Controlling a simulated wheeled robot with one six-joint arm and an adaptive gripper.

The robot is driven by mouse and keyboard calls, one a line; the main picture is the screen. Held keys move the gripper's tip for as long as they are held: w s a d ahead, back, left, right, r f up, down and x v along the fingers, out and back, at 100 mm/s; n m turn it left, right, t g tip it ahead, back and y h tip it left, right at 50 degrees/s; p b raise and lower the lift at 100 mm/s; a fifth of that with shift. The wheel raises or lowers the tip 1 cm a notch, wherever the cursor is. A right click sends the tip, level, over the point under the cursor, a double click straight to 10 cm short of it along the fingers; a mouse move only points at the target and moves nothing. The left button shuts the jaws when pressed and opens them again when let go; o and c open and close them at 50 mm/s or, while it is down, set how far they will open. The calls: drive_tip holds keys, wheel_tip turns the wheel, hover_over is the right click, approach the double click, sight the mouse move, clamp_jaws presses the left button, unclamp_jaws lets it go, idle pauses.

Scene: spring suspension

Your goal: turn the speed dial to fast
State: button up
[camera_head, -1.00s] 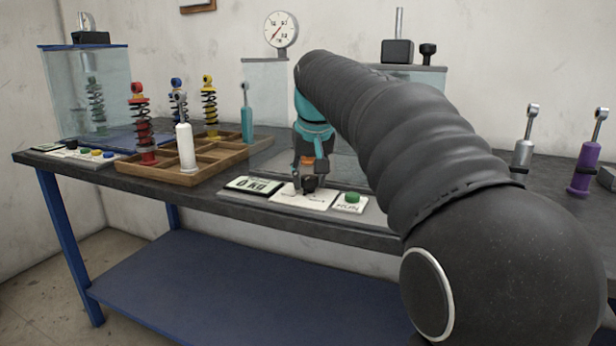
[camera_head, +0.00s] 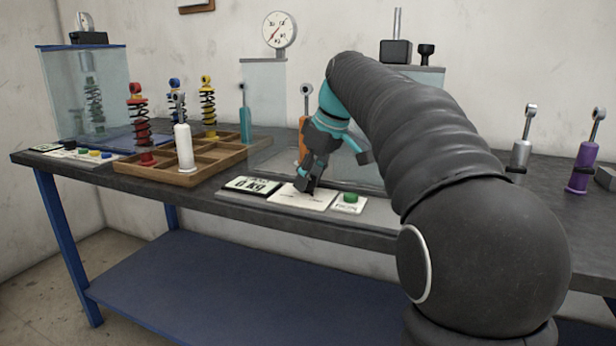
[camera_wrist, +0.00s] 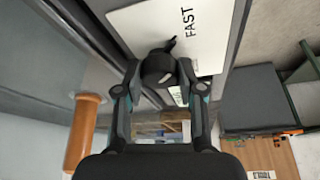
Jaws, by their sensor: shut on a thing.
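The speed dial (camera_wrist: 158,66) is a black knob on a white panel (camera_wrist: 130,22) marked FAST in the wrist view. Its small black pointer leans up and right, toward the side of the word FAST. A second label below it is partly hidden. My gripper (camera_wrist: 160,78) is shut on the dial, one finger on each side. In the head view my gripper (camera_head: 308,188) is tilted and comes down onto the white panel (camera_head: 290,198), hiding most of the dial.
A display (camera_head: 252,185) and a green button (camera_head: 350,197) flank the panel. An orange shock absorber (camera_head: 304,125) stands just behind my gripper, and shows in the wrist view (camera_wrist: 82,130). A wooden tray (camera_head: 215,158) with shock absorbers is at left.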

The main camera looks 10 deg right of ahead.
idle(0.3)
drive_tip(key=o, duration=1.1)
drive_tip(key=shift+d, duration=0.1)
drive_tip(key=shift+o, duration=0.2)
drive_tip(key=v, duration=1.2)
drive_tip(key=shift+w, duration=0.2)
